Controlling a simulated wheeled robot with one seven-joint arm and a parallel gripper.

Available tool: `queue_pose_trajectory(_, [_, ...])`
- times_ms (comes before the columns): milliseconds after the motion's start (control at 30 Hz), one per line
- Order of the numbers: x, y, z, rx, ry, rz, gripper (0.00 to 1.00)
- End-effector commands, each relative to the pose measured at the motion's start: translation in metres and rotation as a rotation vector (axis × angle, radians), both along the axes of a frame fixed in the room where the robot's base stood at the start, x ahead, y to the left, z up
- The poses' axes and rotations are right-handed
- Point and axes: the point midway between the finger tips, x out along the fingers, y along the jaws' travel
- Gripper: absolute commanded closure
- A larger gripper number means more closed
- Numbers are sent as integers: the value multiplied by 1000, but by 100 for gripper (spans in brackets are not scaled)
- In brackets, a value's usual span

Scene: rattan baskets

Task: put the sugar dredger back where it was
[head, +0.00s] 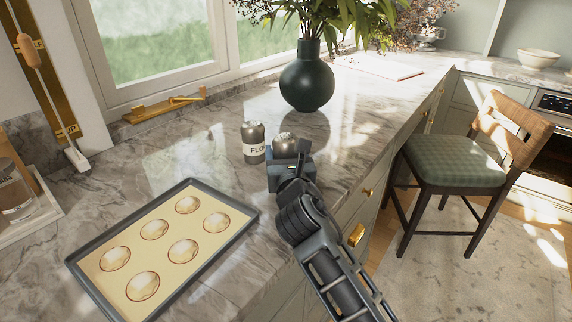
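Two dredgers with domed metal tops stand side by side near the middle of the marble counter. The left one (253,153) has a pale label that reads "FLO", the rest cut off from view. The other dredger (286,141) is just to its right, with a small gap between the tops; its label and lower body are hidden behind my gripper (289,163). My gripper is right at this second dredger, on its near side. Whether the fingers are closed on it, and whether it touches the counter, I cannot tell.
A baking tray (91,292) with several round cookies lies at the front left. A dark green vase (307,83) with leafy stems stands behind the dredgers. A chair (455,163) stands on the floor at right. Bare marble lies left of the flour dredger.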

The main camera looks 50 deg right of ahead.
Motion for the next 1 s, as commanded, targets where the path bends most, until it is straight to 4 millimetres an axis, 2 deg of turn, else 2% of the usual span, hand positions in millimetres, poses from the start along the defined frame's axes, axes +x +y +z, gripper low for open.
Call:
queue_pose_trajectory(33, [0, 0, -11, -2, 3, -1, 68])
queue_pose_trajectory(133, [0, 0, -20, -1, 1, 0, 68])
queue_pose_trajectory(600, [0, 0, -25, -1, 1, 0, 68])
queue_pose_trajectory(633, [0, 0, -25, -1, 1, 0, 30])
queue_pose_trajectory(867, [0, 0, -25, -1, 1, 0, 8])
queue_pose_trajectory(1000, [0, 0, -25, -1, 1, 0, 7])
